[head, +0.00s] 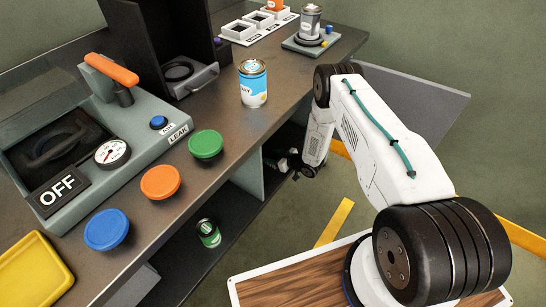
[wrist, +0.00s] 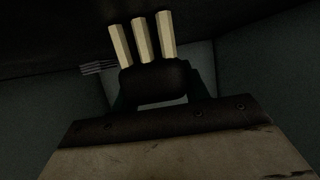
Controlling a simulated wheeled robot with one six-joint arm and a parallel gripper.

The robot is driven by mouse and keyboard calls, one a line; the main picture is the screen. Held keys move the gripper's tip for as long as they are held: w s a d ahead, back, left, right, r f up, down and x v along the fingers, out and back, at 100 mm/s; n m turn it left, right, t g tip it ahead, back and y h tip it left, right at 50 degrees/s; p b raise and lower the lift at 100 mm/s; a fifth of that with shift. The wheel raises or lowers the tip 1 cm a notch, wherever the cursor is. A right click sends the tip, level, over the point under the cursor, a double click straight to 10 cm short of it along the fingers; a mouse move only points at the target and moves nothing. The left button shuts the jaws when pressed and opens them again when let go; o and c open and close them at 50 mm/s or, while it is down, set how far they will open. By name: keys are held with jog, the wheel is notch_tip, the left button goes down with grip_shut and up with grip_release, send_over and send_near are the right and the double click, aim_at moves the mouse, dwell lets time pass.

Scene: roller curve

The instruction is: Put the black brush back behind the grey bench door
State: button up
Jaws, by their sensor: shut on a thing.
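My gripper (head: 288,163) reaches under the bench top into the dark compartment, small and shadowed in the head view. In the wrist view my gripper (wrist: 156,92) is shut on a dark rounded block, which I take for the black brush (wrist: 155,78). Three pale bars rise just beyond the block; I cannot tell whether they belong to it. The brush cannot be made out clearly in the head view. The grey bench door (head: 425,98) appears to stand open at the bench's right end, partly behind my arm.
A green can (head: 208,232) stands on the lower shelf, left of a grey divider (head: 247,175). A blue-and-white can (head: 253,84) stands on the bench top (head: 215,112) near its edge. A small striped grey thing (wrist: 97,68) lies left of the pale bars. Grey walls flank the gripper.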

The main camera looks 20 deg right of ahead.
jog(key=o, duration=1.1)
jog(key=shift+f, duration=0.1)
jog(key=shift+d+r, duration=0.1)
jog(key=shift+r, duration=0.15)
jog(key=v, duration=1.2)
jog(key=shift+f, duration=0.2)
